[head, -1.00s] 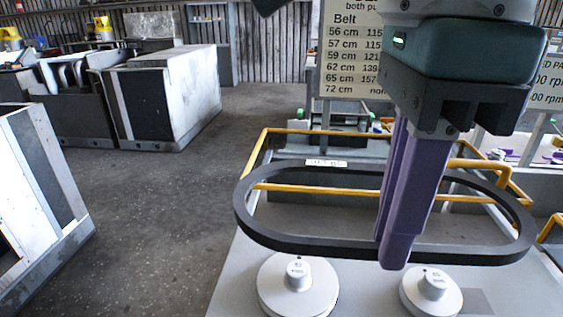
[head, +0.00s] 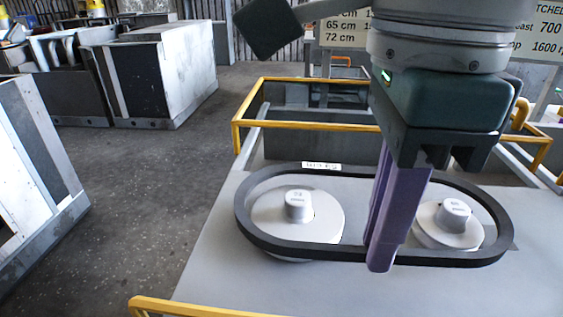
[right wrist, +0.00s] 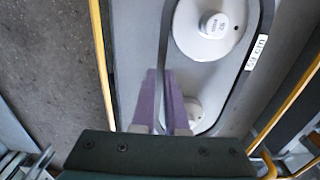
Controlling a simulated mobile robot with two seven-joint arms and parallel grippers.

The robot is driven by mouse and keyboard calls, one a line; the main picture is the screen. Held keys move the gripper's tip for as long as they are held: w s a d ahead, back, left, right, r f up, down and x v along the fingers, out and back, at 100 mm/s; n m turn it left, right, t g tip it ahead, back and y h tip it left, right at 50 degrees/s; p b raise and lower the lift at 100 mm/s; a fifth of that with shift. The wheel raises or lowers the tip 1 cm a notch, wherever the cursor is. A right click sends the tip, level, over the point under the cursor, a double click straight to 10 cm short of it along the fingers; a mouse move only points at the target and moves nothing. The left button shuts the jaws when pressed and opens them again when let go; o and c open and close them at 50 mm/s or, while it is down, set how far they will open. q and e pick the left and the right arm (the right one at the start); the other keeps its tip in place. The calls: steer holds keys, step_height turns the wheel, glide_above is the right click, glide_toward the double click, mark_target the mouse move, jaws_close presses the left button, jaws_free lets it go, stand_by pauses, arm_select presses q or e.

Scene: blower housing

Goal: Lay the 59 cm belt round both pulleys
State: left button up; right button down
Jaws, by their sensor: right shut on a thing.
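The black belt (head: 310,253) is an open oval loop, with a white label (head: 322,166) at its far edge. My right gripper (head: 381,262) is shut on the near side of the belt. The loop surrounds the large left pulley (head: 267,218) and the smaller right pulley (head: 440,231) as seen from the head. The left pulley's lower edge shows below the belt, so the belt looks held a little above there. The right wrist view also shows the belt (right wrist: 164,35) around the large pulley (right wrist: 200,38) and small pulley (right wrist: 193,113). My left gripper is not in view.
A grey plate (head: 215,270) carries the pulleys. Yellow rails run behind it (head: 300,124) and at its front left (head: 190,308). A sign with belt lengths (head: 345,36) stands behind, partly hidden by my right arm. White-and-black machines (head: 190,70) stand at left beyond open floor.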

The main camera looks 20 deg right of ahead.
stand_by(0.4)
steer(key=shift+f+b, duration=0.1)
steer(key=shift+b, duration=0.3)
stand_by(0.4)
steer(key=shift+f+b, duration=0.1)
steer(key=shift+b, duration=0.3)
stand_by(0.3)
steer(key=shift+f+b, duration=0.3)
steer(key=shift+b, duration=0.05)
steer(key=shift+f+b, duration=0.25)
steer(key=shift+b, duration=0.15)
steer(key=shift+f, duration=0.1)
